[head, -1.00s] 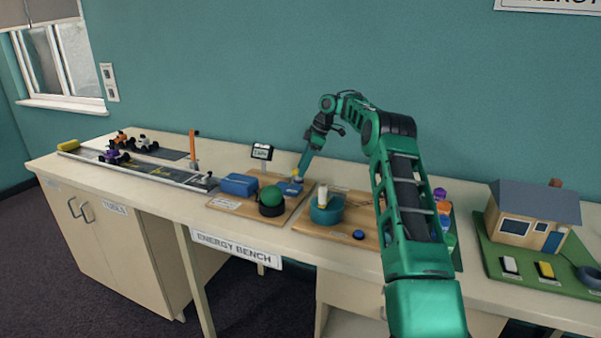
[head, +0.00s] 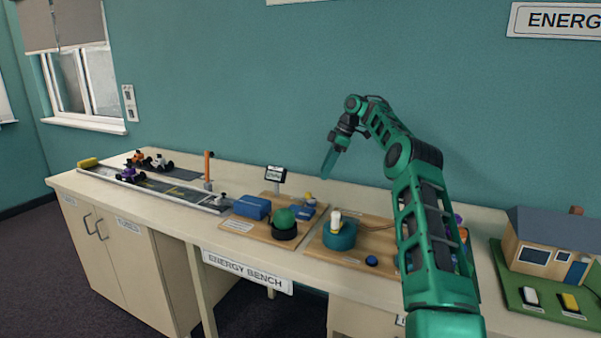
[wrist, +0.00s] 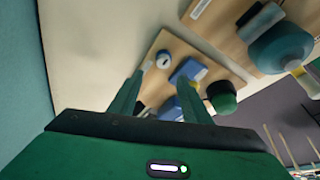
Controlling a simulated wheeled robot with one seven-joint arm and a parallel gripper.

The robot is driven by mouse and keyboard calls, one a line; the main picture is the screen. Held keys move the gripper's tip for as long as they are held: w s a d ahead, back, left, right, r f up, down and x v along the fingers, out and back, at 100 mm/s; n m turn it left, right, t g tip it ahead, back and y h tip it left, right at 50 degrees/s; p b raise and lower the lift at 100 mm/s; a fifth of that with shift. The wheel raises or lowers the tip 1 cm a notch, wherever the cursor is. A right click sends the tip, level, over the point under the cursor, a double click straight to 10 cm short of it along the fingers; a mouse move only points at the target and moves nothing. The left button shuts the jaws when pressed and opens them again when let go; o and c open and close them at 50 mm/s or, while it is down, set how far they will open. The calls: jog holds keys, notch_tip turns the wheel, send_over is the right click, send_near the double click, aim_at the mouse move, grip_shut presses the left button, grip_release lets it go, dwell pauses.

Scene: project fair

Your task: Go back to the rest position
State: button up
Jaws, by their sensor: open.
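My gripper (head: 328,162) is raised above the back part of the bench (head: 150,208), with its fingers pointing down. It is empty and touches nothing in the head view. In the wrist view my gripper (wrist: 160,95) shows two green fingers spread apart, with bench top and a wooden board beyond them. My green arm reaches up from the lower right of the head view and bends over toward the left.
Below stand a wooden board (head: 238,226) with blue blocks and a green dome (head: 284,218), and a teal pot (head: 339,236). A model house (head: 545,245) stands at right, a track with toy cars (head: 131,174) at left. The air above the bench is free.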

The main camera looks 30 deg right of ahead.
jog(key=s+a+r+m+g+h, duration=0.1)
jog(key=s+a+r+m, duration=0.2)
jog(key=s+a, duration=0.45)
jog(key=s+a+r+m+g+h, duration=0.1)
jog(key=s+a+r+m, duration=0.25)
jog(key=s+a, duration=0.35)
jog(key=s+f+m, duration=0.3)
jog(key=s+m, duration=0.1)
jog(key=s, duration=1)
jog(key=s+a+f+m+h, duration=0.1)
jog(key=s+f+m, duration=0.3)
jog(key=s, duration=1.1)
jog(key=s+f+m, duration=0.4)
jog(key=s, duration=1)
jog(key=shift+s+a+f+h, duration=0.2)
jog(key=shift+s+h, duration=0.1)
jog(key=shift+h, duration=0.1)
